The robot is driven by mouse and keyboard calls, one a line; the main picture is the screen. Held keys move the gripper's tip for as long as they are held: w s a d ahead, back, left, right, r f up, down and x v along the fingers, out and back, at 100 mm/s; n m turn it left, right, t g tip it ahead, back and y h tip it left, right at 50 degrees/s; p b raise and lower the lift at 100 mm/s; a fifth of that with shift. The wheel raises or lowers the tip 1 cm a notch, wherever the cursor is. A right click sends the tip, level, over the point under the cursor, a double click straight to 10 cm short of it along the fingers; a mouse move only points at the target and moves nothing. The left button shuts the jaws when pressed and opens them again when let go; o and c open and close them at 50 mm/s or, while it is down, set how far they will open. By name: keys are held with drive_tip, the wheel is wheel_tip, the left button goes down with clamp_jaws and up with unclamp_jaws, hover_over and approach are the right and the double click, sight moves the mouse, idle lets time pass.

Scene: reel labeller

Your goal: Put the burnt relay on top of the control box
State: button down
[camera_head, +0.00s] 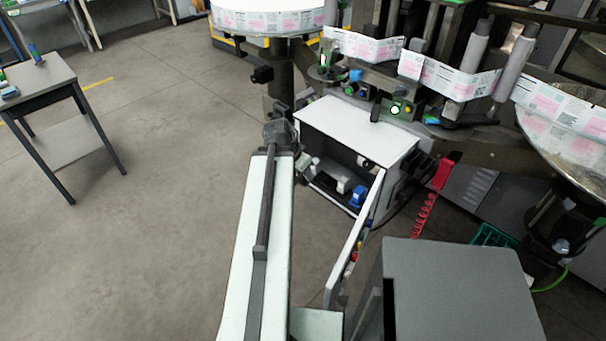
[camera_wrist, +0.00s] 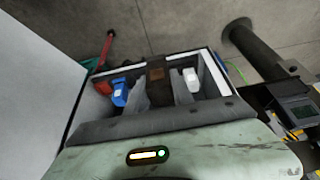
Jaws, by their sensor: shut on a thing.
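The control box (camera_head: 350,128) stands under the reel machine in the head view, with a clear white top. Its front is open, and its door (camera_head: 357,232) is swung out towards me. My gripper (camera_head: 311,166) is at the left of the open front. In the wrist view my gripper (camera_wrist: 160,98) is shut on a dark block with a brown patch, which looks like the burnt relay (camera_wrist: 157,74). Beyond it, a blue part (camera_wrist: 119,92) and a white part (camera_wrist: 192,80) sit inside the box. The relay is not clear in the head view.
A grey cabinet (camera_head: 455,285) stands at the front right, close to the open door. A red handle (camera_head: 443,172) with a coiled cord is right of the box. Machine parts with label strips (camera_head: 365,47) hang above and behind it. A side table (camera_head: 40,78) is far left; the floor between is clear.

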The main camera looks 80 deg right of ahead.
drive_tip(key=shift+r+p, duration=2.1)
drive_tip(key=shift+r, duration=0.3)
drive_tip(key=shift+f, duration=0.1)
